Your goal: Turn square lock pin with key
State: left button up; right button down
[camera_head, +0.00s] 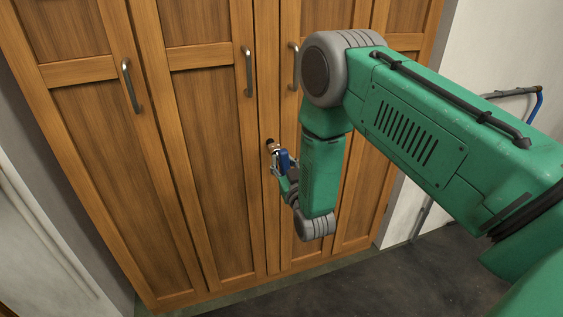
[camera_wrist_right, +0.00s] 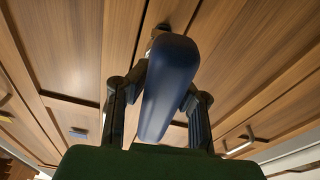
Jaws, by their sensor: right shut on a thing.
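My right gripper (camera_head: 283,168) is shut on a key with a blue handle (camera_head: 284,161), close against the wooden cabinet front. In the right wrist view the dark blue handle (camera_wrist_right: 167,88) fills the space between the fingers of my right gripper (camera_wrist_right: 160,88). The square lock pin (camera_head: 272,146) sits at a small round fitting on the post between two doors. The handle's far end meets the fitting in the right wrist view, but I cannot tell how deep the key sits on the pin. My left gripper is not in view.
The wooden cabinet (camera_head: 207,170) has tall doors with metal handles, such as one handle (camera_head: 248,72) left of the lock. A blue and black bar (camera_head: 536,104) shows at the right by the white wall. The dark floor (camera_head: 440,275) is clear.

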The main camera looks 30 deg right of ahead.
aim_at(287, 168)
jog(key=shift+b+x, duration=0.45)
jog(key=shift+x, duration=0.8)
jog(key=shift+f, duration=0.15)
jog(key=m, duration=0.2)
jog(key=shift+m+h, duration=0.3)
jog(key=shift+m, duration=0.1)
jog(key=shift+n, duration=0.8)
jog(key=shift+s, duration=0.1)
jog(key=shift+r+p+v, duration=0.2)
jog(key=shift+p+v, duration=0.55)
jog(key=shift+v, duration=0.8)
jog(key=shift+r+p+v, duration=0.25)
jog(key=shift+p+v, duration=0.45)
jog(key=shift+v, duration=0.85)
jog(key=shift+s, duration=0.3)
